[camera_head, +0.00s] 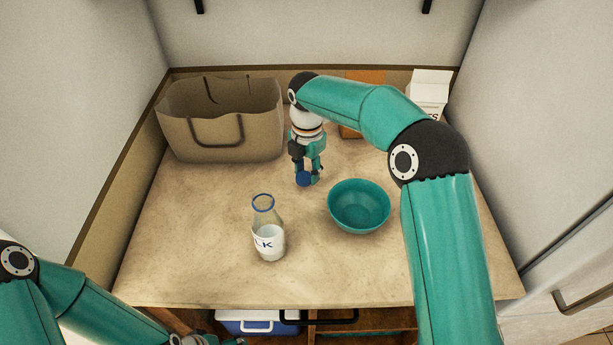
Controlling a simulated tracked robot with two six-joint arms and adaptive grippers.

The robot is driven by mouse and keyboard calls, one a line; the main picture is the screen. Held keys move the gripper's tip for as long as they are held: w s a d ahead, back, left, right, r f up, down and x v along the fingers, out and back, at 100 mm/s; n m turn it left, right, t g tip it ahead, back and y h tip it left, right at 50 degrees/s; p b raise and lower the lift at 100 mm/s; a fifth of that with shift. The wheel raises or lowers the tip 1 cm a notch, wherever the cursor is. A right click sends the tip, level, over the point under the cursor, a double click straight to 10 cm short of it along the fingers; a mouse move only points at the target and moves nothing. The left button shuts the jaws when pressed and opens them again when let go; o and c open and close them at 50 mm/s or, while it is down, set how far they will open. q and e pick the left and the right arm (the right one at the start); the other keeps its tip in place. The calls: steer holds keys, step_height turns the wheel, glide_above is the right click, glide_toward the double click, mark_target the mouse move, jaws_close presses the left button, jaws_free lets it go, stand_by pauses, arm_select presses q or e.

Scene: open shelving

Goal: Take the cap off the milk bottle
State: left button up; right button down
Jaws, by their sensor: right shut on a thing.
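The milk bottle (268,240) stands upright on the counter, left of the bowl. It is clear glass with milk in the lower part and a blue ring at its mouth; no cap sits on it. My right gripper (309,178) points down behind the bottle and to its right. It is shut on a round blue cap (304,179), apart from the bottle. Only a small piece of my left gripper (195,340) shows at the bottom edge, below the counter's front edge; its fingers are cut off by the frame.
A teal bowl (359,207) stands right of the bottle. A beige bag (223,125) stands at the back left. An orange box (366,77) and a white carton (431,86) are at the back right, partly behind my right arm. The counter's left front (180,260) is clear.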

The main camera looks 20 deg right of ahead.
steer(key=shift+f, duration=1.25)
steer(key=c, duration=0.7)
jaws_free()
steer(key=shift+f, duration=0.1)
